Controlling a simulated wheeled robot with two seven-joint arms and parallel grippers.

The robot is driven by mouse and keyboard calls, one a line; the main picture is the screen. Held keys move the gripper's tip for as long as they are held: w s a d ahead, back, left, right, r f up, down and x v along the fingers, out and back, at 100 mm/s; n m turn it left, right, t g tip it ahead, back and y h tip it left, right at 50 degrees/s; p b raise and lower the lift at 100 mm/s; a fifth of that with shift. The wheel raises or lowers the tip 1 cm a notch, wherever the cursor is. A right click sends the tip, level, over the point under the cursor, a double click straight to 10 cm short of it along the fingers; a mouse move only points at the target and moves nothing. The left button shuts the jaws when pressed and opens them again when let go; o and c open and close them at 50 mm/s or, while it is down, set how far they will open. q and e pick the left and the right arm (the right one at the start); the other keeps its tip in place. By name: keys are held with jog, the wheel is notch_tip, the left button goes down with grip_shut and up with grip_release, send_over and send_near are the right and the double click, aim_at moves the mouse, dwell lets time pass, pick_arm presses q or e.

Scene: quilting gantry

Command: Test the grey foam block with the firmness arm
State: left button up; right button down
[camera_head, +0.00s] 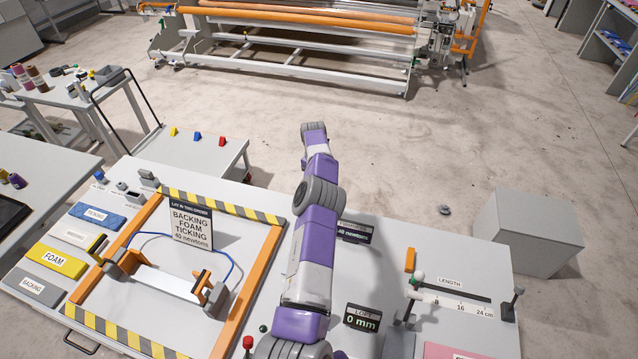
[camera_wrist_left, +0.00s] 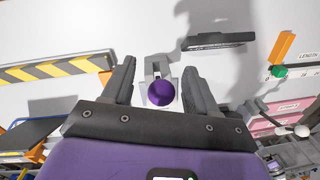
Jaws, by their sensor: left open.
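In the left wrist view, a dark purple ball knob (camera_wrist_left: 161,93) sits on a light grey bracket (camera_wrist_left: 158,66); it looks like the firmness arm's handle. My left gripper (camera_wrist_left: 160,80) is open, with one finger on each side of the knob; I cannot tell whether they touch it. In the head view my purple arm covers the gripper and knob. A dark readout (camera_head: 355,232) stands just right of the arm. I cannot identify the grey foam block with certainty. My right gripper is not in view.
An orange frame (camera_head: 252,290) with striped edges and a sign (camera_head: 191,225) is on the left of the table. A loft display (camera_head: 362,319) reading 0 mm and a length scale (camera_head: 450,302) are on the right. A grey box (camera_head: 528,235) stands beyond the table.

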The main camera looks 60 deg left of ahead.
pick_arm(q)
jog(key=shift+s+d+r, duration=0.1)
jog(key=shift+d+r, duration=0.05)
notch_tip(320, 180, up, 7)
jog(key=shift+a+r, duration=0.15)
jog(key=shift+a, duration=0.25)
jog(key=shift+s, duration=0.1)
dwell(0.4)
